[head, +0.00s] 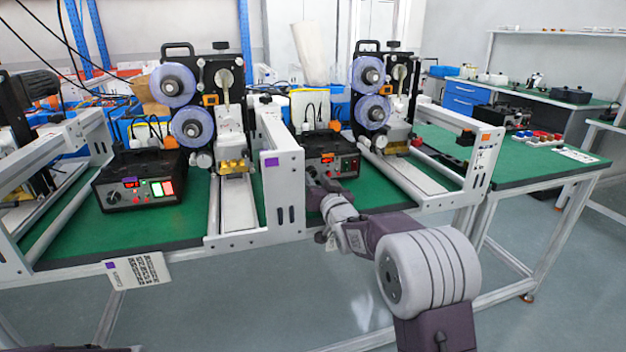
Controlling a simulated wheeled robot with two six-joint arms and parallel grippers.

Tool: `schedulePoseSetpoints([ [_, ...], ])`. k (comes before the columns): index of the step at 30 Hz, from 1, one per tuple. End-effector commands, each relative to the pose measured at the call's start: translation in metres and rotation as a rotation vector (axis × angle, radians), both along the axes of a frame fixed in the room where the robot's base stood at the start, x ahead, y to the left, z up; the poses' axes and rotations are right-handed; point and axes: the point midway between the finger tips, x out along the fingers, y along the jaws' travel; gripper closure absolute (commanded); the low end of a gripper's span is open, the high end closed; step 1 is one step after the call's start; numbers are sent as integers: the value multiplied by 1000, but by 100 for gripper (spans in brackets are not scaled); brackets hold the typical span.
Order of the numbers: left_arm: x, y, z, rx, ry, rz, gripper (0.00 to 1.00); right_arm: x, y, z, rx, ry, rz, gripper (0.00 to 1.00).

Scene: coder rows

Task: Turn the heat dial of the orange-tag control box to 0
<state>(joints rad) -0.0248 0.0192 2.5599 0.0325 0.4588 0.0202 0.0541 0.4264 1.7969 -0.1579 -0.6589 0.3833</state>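The orange tag (486,138) is on the white end plate of the right-hand machine. The black control box (343,147) inside that machine's frame has a small red display (326,159) and red-lit buttons at the right of its front. My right arm reaches in from the lower right. My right gripper (318,180) is at the lower left of this box's front, where it covers the heat dial. I cannot tell whether the fingers touch the dial or how far apart they are. The dial's setting is hidden. My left gripper is not in view.
A similar control box (140,182) stands at the left, with a dial (113,197) and lit switches; a purple tag (271,162) marks that machine. White frame rails border the right box. Bare green table (540,165) lies further right, with small coloured parts (538,136).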

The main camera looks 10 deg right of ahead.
Motion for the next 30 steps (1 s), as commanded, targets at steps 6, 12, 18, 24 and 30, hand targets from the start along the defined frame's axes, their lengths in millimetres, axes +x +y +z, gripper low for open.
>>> schedulePoseSetpoints([
  [6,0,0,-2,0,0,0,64,19,1,0,-1,0,0,65],
  [12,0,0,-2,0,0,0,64,20,1,1,-1,0,0,65],
  [18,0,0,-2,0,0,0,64,20,1,1,-1,0,0,100],
  [24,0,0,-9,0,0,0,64,20,1,-2,-100,-4,0,100],
  [30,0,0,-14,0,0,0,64,20,0,0,-267,-12,0,100],
])
